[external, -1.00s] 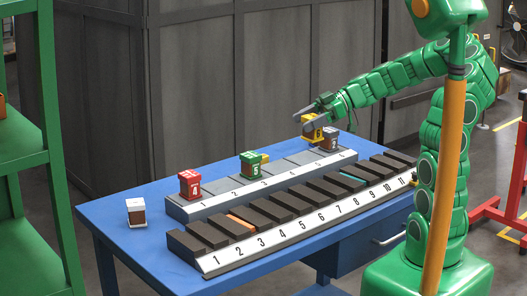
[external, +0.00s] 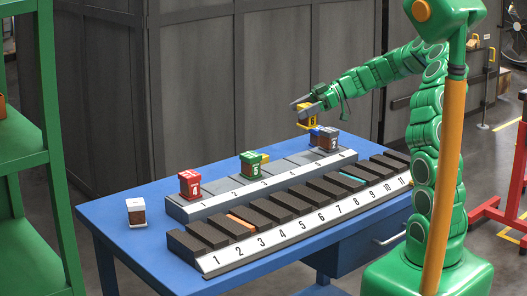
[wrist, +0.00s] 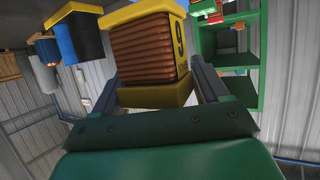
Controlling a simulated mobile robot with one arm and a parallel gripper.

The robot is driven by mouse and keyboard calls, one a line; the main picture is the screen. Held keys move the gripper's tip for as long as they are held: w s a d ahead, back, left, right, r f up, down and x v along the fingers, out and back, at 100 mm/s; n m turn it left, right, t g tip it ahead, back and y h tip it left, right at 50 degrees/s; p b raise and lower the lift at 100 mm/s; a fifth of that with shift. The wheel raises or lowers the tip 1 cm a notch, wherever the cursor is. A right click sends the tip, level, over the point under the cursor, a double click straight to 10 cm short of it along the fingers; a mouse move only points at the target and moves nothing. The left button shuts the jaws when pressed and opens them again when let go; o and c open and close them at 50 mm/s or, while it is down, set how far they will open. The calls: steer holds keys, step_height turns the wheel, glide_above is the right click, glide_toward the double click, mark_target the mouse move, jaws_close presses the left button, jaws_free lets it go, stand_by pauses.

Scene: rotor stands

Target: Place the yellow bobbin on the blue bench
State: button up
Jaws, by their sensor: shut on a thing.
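The yellow bobbin (external: 306,117) is held by my gripper (external: 303,104) above the far right part of the numbered grey stand. In the wrist view the yellow bobbin (wrist: 150,48) shows copper-brown winding and a number on its yellow side. It sits between the two fingers of my gripper (wrist: 153,85), which is shut on it. It appears clear of the stand beneath. The blue bench (external: 130,240) carries the stands, with bare top at the left end and along the front left.
A dark-slotted stand (external: 250,254) lies in front. A white bobbin (external: 136,212) stands on the bench's left. A green shelf (external: 25,150) is at left.

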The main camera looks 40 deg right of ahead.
steer(key=shift+w+d+f, duration=1.35)
steer(key=shift+w+d, duration=0.25)
steer(key=shift+w, duration=1.5)
steer(key=shift+w+d+f, duration=1.35)
steer(key=shift+w+d, duration=0.2)
steer(key=shift+w, duration=1.5)
steer(key=shift+n+g, duration=0.4)
steer(key=shift+f, duration=4.95)
steer(key=shift+f, duration=0.15)
steer(key=o, duration=1.3)
steer(key=shift+c, duration=0.2)
steer(key=v, duration=1.2)
steer(key=shift+d, duration=0.1)
